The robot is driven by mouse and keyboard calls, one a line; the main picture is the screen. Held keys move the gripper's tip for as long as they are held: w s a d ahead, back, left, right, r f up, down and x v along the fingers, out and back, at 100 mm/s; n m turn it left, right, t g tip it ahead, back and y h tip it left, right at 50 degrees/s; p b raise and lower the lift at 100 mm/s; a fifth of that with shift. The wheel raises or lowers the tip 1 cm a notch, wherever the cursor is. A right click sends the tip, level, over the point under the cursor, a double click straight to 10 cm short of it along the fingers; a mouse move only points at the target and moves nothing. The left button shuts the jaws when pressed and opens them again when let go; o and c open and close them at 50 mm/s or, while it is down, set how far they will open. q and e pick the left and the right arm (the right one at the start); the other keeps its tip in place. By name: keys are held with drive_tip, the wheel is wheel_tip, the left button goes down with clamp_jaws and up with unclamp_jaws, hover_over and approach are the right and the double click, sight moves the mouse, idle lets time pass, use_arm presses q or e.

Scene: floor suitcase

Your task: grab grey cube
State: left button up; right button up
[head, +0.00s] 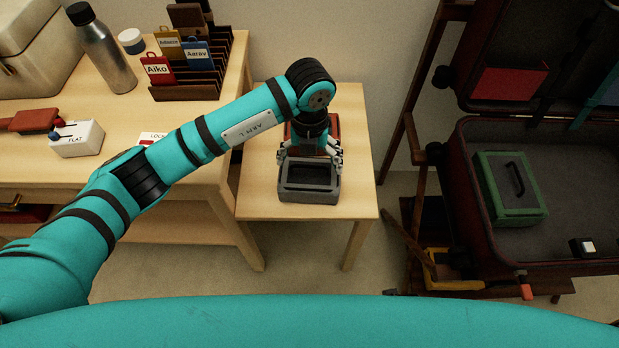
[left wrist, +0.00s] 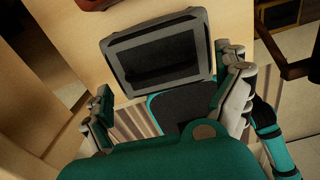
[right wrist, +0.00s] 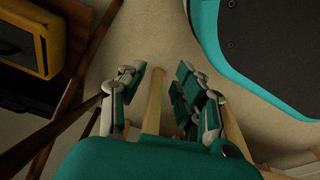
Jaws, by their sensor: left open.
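The grey cube (head: 308,196) looks like a grey box with a dark recessed face. It rests on the small wooden side table (head: 262,205). It also fills the upper middle of the left wrist view (left wrist: 200,40). My left gripper (head: 310,156) points down at the far side of the cube, with its fingers apart. In the left wrist view my left gripper (left wrist: 168,82) has its fingers spread near the cube's edge, and I cannot tell whether they touch it. My right gripper (right wrist: 161,72) hangs empty over the floor, its fingers apart.
A red object (head: 335,125) stands behind the cube, partly hidden by my left arm. An open suitcase (head: 470,200) on the right holds a green case (head: 515,190) and a small white-topped block (head: 583,247). A longer table at left carries a bottle (head: 103,50) and a card rack (head: 190,90).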

sight(309, 177)
use_arm(q)
wheel_tip(309, 177, down, 3)
drive_tip(key=shift+r, duration=0.15)
drive_tip(key=c, duration=1.2)
drive_tip(key=shift+c, duration=1.4)
use_arm(e)
drive_tip(key=shift+w+r, duration=0.45)
drive_tip(key=shift+r, duration=0.05)
use_arm(q)
drive_tip(key=shift+r, duration=0.1)
use_arm(e)
drive_tip(key=shift+r, duration=0.1)
